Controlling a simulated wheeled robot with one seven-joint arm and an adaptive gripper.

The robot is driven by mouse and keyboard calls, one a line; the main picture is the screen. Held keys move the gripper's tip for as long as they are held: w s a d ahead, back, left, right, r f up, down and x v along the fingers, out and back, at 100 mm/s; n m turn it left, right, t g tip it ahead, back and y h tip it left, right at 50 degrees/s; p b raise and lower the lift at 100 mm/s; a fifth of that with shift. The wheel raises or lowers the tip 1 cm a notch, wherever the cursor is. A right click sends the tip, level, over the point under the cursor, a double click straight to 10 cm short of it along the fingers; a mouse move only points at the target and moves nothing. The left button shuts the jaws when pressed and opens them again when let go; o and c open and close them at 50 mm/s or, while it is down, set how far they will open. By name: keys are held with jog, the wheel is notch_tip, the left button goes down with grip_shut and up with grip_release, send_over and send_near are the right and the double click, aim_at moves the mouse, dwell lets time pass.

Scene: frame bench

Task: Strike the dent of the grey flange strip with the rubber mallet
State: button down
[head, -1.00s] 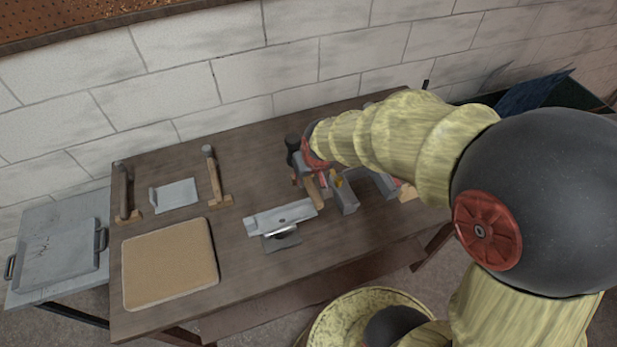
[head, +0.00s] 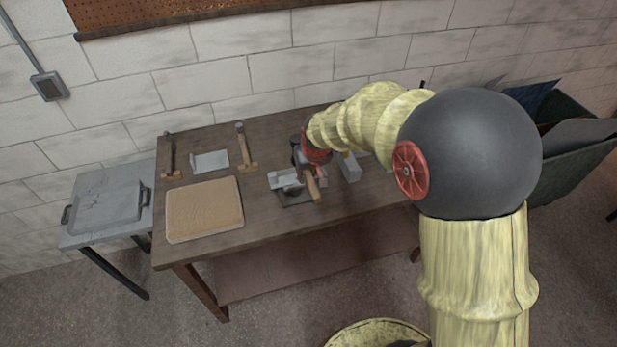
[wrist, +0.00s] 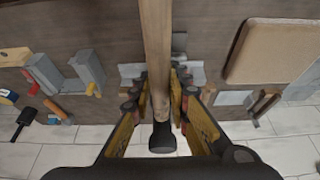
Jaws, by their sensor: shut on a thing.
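The rubber mallet has a wooden handle (head: 312,184) and a black head (wrist: 162,138). My gripper (head: 311,172) is shut on its handle. In the wrist view my gripper (wrist: 161,103) has the handle between its yellow fingers, with the head on the wall side and the handle running towards my body. The grey flange strip (head: 284,179) lies on a small dark grey support (head: 295,197) on the bench. The mallet is over the strip's right part and hides it. In the wrist view the strip (wrist: 131,71) shows on both sides of the handle. I cannot make out the dent.
Left of the strip are a tan pad (head: 205,210), a bent grey sheet (head: 210,161) and two hammers (head: 246,150) (head: 170,160). Grey blocks (head: 350,168) stand just right of my gripper. A wall backs the bench; a dark bin (head: 580,165) stands right.

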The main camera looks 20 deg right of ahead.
jog(key=shift+w+f+b, duration=0.1)
jog(key=shift+f+b, duration=1.45)
jog(key=shift+f, duration=0.5)
notch_tip(320, 180, down, 5)
jog(key=b, duration=0.4)
notch_tip(320, 180, up, 8)
jog(key=p, duration=0.5)
jog(key=shift+r, duration=0.25)
jog(key=shift+f, duration=0.1)
